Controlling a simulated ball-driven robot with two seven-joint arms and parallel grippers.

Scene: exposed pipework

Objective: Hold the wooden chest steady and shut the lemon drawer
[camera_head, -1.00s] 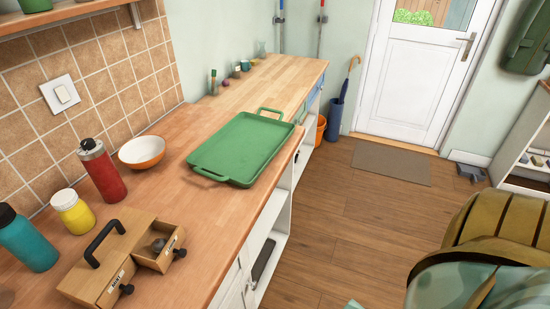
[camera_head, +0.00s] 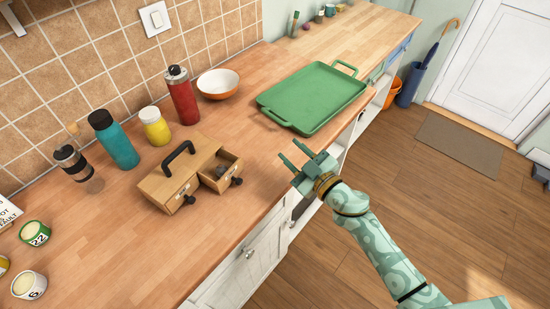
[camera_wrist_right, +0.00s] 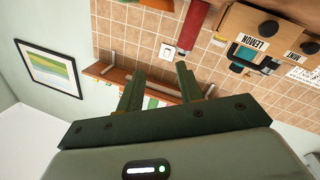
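The wooden chest (camera_head: 158,186) stands on the worktop, with a black handle on top and two small drawers in front. Its right-hand drawer, the lemon drawer (camera_head: 220,186), is pulled out, with a greyish thing inside; its LEMON label reads upside down in the right wrist view (camera_wrist_right: 248,46). The left-hand mint drawer (camera_head: 182,197) is shut. My right gripper (camera_head: 290,152) is open and empty, near the worktop's front edge, to the right of the lemon drawer and apart from it. Its two spread fingers also show in the right wrist view (camera_wrist_right: 158,88). My left gripper is out of view.
A teal bottle (camera_head: 115,142), a yellow-bodied jar (camera_head: 155,128) and a red bottle (camera_head: 183,98) stand behind the chest. A green tray (camera_head: 315,95) and a bowl (camera_head: 218,84) are farther right. Small tins (camera_head: 35,233) stand at left. The worktop before the chest is clear.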

